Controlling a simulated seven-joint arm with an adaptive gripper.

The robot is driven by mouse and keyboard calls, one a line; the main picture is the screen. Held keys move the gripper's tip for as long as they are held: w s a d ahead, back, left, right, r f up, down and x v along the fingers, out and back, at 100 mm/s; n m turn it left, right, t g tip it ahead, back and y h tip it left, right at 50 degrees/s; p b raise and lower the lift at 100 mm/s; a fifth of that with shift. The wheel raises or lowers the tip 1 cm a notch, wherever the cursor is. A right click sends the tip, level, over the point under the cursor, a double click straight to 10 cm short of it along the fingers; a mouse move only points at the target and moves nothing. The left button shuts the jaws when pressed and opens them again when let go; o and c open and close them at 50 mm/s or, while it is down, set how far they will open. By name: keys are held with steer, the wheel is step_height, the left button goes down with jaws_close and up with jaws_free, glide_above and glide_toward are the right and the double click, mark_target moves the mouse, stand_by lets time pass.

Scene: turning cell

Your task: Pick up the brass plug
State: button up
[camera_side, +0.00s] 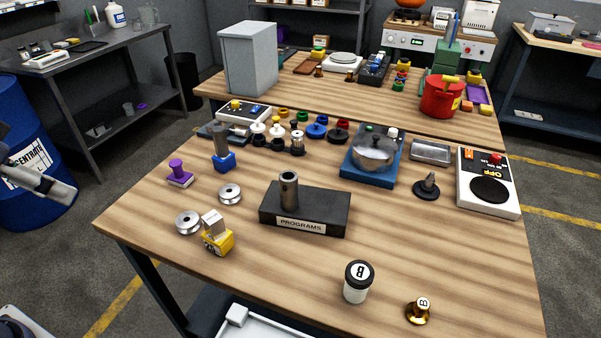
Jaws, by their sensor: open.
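A small brass plug (419,311) with a wide base and a knob top marked "B" stands upright on the wooden table near its front right corner. My gripper (62,188) shows only in part at the left edge, off the table in front of a blue drum. It is open, with nothing seen in it, and is far from the brass plug.
A black block labelled "PROGRAMS" (305,210) with a metal cylinder stands mid-table. The wood around the plug is clear.

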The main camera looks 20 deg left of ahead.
steer(key=shift+c, duration=0.3)
steer(key=c, duration=0.3)
steer(key=shift+c, duration=0.2)
